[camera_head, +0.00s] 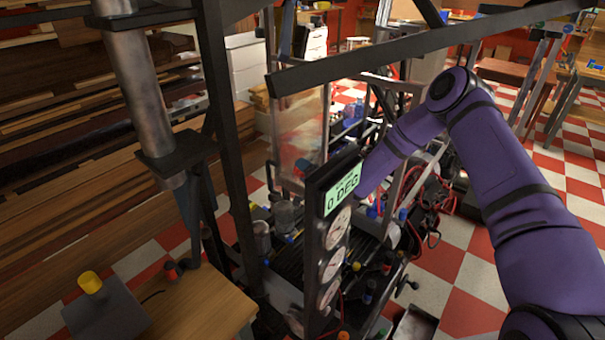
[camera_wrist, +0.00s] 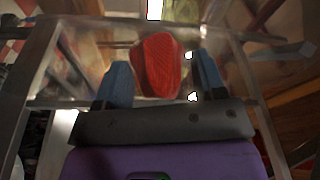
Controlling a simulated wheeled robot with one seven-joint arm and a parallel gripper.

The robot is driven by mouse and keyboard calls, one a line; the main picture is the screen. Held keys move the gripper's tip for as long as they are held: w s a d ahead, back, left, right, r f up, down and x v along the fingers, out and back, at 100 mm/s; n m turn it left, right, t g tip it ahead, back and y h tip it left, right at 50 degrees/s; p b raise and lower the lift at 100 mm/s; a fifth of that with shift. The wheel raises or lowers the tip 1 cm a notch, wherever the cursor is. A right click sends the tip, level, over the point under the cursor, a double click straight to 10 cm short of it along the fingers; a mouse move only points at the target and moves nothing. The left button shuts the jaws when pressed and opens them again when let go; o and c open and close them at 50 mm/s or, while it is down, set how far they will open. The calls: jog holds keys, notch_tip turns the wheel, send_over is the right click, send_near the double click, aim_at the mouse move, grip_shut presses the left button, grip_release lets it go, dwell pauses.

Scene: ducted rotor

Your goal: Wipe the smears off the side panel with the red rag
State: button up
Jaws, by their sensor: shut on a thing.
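The red rag (camera_wrist: 160,62) is a folded, ribbed pad held between the two blue fingertips of my gripper (camera_wrist: 160,76) in the wrist view. The clear side panel (camera_head: 297,118) stands upright in a metal frame in the head view, left of the display post. It has a brownish, cloudy haze in its lower part. In the wrist view the panel (camera_wrist: 75,85) lies just in front of the rag; I cannot tell whether they touch. A small red patch shows low at the panel in the head view, likely the rag. The display post hides most of my gripper there.
A dark post with a green display (camera_head: 342,190) and round gauges (camera_head: 338,228) stands close to my forearm. A dark beam (camera_head: 400,55) crosses above the panel. A thick metal pipe (camera_head: 137,90) and a wooden bench (camera_head: 195,305) are at left. Cables and valves crowd below.

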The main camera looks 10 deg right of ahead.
jog(key=shift+w+d, duration=1.1)
jog(key=shift+w, duration=0.05)
jog(key=shift+s+a, duration=0.1)
